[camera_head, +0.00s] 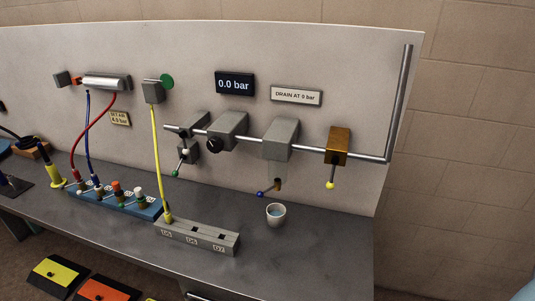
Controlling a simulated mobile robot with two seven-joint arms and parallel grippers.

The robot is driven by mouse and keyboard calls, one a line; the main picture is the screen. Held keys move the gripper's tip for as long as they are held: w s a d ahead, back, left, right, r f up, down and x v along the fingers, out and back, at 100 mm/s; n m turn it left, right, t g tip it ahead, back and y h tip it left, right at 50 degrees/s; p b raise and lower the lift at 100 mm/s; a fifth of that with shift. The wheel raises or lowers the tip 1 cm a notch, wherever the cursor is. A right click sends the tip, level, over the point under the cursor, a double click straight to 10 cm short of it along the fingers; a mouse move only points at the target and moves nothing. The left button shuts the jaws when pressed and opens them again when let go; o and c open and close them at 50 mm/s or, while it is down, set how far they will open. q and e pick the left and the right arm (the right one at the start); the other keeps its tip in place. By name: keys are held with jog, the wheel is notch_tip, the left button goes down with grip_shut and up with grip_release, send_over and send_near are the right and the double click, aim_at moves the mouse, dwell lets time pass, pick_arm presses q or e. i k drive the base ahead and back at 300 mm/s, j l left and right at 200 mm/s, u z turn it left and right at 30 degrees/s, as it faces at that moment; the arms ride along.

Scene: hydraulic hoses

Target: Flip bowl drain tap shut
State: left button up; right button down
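A grey filter block (281,138) sits on the horizontal metal pipe, with a clear bowl (276,170) hanging below it. The bowl drain tap (261,193) is at the bowl's lower end, with a blue-tipped lever sticking out to the left and slightly down. A small cup (276,214) with bluish liquid stands on the bench below the tap. The dark display (234,84) reads 0.0 bar, and the sign (296,96) beside it reads DRAIN AT 0 bar. Neither of my grippers is in view.
A brass block (338,146) with a yellow-tipped lever (331,185) hangs right of the bowl. A valve with a green tip (174,173) is at left. A grey socket block (199,236) holds a yellow hose (156,150). The bench (310,255) is clear around the cup's right.

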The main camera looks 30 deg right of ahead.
aim_at(260, 195)
jog(key=z, duration=1.55)
jog(key=k+j, duration=0.3)
jog(key=j, duration=0.2)
